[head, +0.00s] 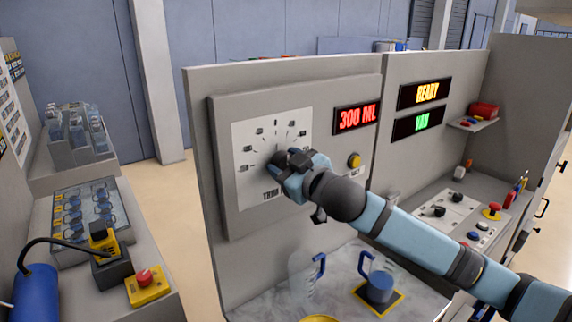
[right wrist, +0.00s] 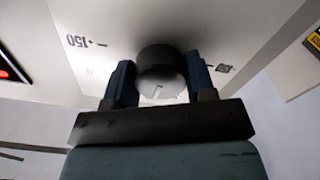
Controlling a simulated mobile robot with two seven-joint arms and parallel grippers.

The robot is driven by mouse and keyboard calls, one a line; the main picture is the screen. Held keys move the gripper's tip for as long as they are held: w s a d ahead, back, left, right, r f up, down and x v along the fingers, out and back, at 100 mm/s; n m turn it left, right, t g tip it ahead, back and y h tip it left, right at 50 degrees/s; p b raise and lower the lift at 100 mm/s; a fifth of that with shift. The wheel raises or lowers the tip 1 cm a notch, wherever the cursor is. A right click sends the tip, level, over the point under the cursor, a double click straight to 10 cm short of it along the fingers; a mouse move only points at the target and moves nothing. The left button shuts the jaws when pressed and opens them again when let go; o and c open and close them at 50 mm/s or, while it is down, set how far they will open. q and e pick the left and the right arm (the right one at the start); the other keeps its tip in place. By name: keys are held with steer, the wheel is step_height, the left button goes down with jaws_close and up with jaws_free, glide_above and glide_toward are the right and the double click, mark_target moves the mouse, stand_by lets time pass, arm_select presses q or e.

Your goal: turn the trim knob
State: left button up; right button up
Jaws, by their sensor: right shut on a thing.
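The trim knob (right wrist: 160,72) is a dark round knob on a white dial plate (head: 245,135) with tick marks, set in a grey panel. In the right wrist view it sits between the two fingers of my right gripper (right wrist: 160,82), one on each side. A pale line shows on the knob's face. In the head view my right gripper (head: 283,163) is at the middle of the dial and partly covers the knob and the lettering below. A red display (head: 356,117) beside the dial reads 300 ML. My left gripper is not in view.
A yellow button (head: 354,160) is right of the dial. Two displays (head: 418,93) show lit text. A left bench holds a red button on a yellow box (head: 147,286).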

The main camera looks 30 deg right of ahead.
steer(key=m, duration=0.3)
steer(key=shift+p, duration=0.4)
steer(key=shift+m+p, duration=0.4)
steer(key=shift+m, duration=0.6)
steer(key=o, duration=0.9)
steer(key=shift+s, duration=0.1)
